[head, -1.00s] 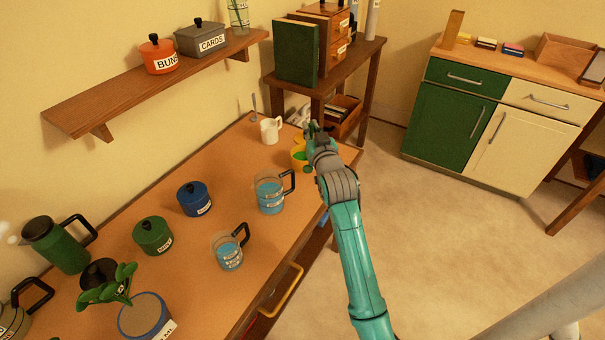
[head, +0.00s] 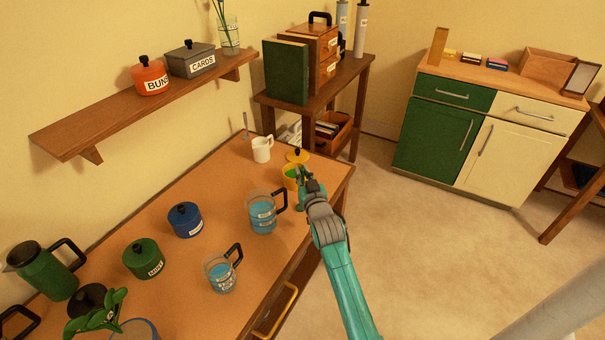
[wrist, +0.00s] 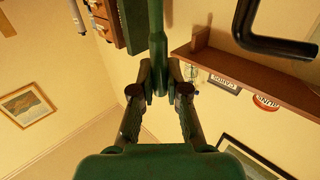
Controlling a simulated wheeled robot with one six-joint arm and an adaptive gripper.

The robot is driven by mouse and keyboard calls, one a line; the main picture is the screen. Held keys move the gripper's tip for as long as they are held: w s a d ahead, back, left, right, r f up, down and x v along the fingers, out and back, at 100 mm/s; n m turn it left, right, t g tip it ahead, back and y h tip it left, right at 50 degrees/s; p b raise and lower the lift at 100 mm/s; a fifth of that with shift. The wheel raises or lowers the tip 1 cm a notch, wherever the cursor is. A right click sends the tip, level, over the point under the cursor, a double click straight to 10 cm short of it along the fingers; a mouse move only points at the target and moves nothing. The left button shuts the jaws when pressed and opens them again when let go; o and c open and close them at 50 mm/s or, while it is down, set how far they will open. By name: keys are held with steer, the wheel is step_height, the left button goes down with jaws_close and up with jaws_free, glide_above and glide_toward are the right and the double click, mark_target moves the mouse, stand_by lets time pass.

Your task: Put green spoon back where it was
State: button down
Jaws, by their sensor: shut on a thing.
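My gripper (head: 303,178) is beside the yellow pot (head: 287,183), at its right side in the head view. In the wrist view my gripper (wrist: 160,80) is shut on a long dark green piece, the green spoon (wrist: 157,45), which runs up out of the frame between the fingers. The spoon's far end is not seen in the wrist view. The pot is open and green shows inside it; I cannot tell whether that is contents or part of the spoon. A yellow lid (head: 298,155) with a dark knob lies behind the pot.
The desk (head: 205,265) also holds a white mug (head: 261,149), blue-filled glass mugs (head: 262,212), a blue pot (head: 186,222) and a green pot (head: 143,261). A wall shelf (head: 120,118) hangs above. A black handle (wrist: 270,42) is close in the wrist view.

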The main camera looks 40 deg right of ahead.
steer(key=c, duration=1.2)
jaws_free()
steer(key=shift+f, duration=0.1)
steer(key=s+a+f+n+y, duration=0.1)
steer(key=s+a+f, duration=0.2)
steer(key=s+a, duration=0.55)
steer(key=s+a+f+n+y, duration=0.15)
steer(key=s+a, duration=0.35)
steer(key=s, duration=0.6)
steer(key=s+a+f+y, duration=0.2)
steer(key=s+a+f, duration=0.1)
steer(key=s+a, duration=0.55)
steer(key=s+a+r+y, duration=0.1)
steer(key=s, duration=0.6)
steer(key=s+a+r+n+g+y, duration=0.1)
steer(key=s+a+r, duration=0.1)
steer(key=s, duration=0.5)
steer(key=s+a+r+n+y, duration=0.1)
steer(key=s+a, duration=0.1)
steer(key=s, duration=0.5)
steer(key=shift+s+a+r+n+g, duration=0.2)
steer(key=shift+s+r+n+g, duration=0.05)
steer(key=shift+s+r+g, duration=0.1)
